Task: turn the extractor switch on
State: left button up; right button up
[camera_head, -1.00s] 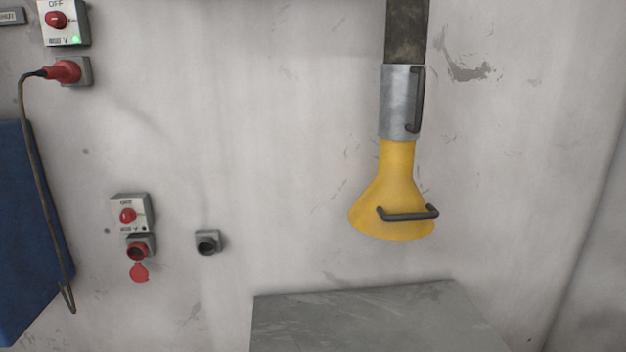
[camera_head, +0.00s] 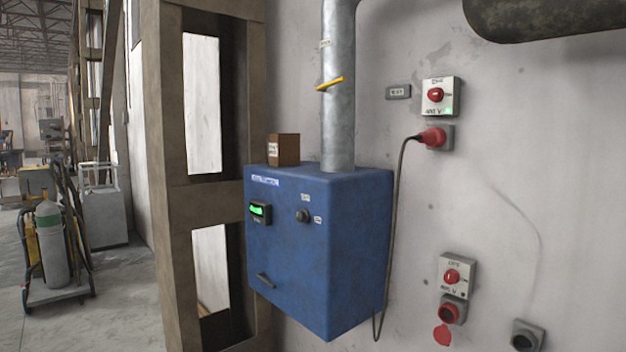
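A blue wall box (camera_head: 318,255) hangs in the middle of the view, with a grey metal duct (camera_head: 339,90) rising from its top. Its front has a small green-lit display (camera_head: 259,212) and a dark round knob (camera_head: 303,215) with small labels too small to read. A yellow handle (camera_head: 330,84) sits across the duct. To the right, an upper red rotary switch (camera_head: 436,95) is on a white plate with a small green light. A lower red rotary switch (camera_head: 452,277) is on a similar plate. Neither of my grippers is in view.
A red plug (camera_head: 432,137) sits in the socket below the upper switch, its cable hanging beside the blue box. A lower red socket (camera_head: 449,312) has its cap open. A small brown box (camera_head: 284,149) stands on the blue box. A gas cylinder cart (camera_head: 50,250) stands far left.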

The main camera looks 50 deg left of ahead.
aim_at(303, 216)
jog(key=u, duration=1.4)
